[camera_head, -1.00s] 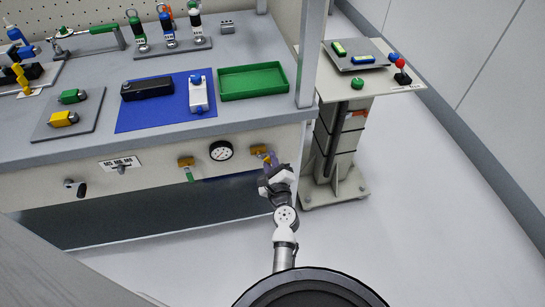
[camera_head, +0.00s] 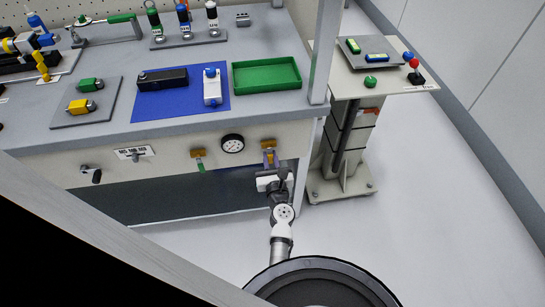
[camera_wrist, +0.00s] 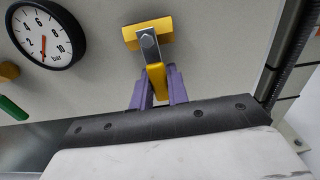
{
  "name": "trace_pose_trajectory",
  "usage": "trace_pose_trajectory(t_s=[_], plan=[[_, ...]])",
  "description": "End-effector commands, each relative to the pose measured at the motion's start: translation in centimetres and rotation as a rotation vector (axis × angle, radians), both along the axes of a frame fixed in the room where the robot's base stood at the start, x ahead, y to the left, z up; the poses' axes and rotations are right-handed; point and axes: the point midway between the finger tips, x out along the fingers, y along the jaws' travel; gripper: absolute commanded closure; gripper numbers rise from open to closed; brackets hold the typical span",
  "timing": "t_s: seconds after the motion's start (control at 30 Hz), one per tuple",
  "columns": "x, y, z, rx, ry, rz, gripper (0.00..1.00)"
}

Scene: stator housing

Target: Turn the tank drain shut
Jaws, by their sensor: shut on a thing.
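A yellow-handled valve (camera_head: 268,144) sits at the right end of the bench's front panel. In the wrist view its yellow body (camera_wrist: 148,34) has a grey metal piece and bolt in front. Its yellow lever (camera_wrist: 157,78) points down from there. My gripper (camera_wrist: 160,92) has two purple fingers shut on the lever, one on each side. In the head view my gripper (camera_head: 270,160) is just below the valve body, and the lever is mostly hidden by it. I see no readable label naming the tank drain.
A pressure gauge (camera_head: 232,144) is just left of the valve. A green-handled valve (camera_head: 199,159) hangs further left. The bench leg (camera_head: 324,70) and a side stand (camera_head: 345,140) are close on the right. The floor (camera_head: 430,220) in front is clear.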

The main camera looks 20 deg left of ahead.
Motion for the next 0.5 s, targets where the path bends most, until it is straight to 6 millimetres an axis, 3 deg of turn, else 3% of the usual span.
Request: trace_pose_trajectory(t_s=[0.5], plan=[[-0.06,0.29,0.24,0.041,0.022,0.003,1.00]])
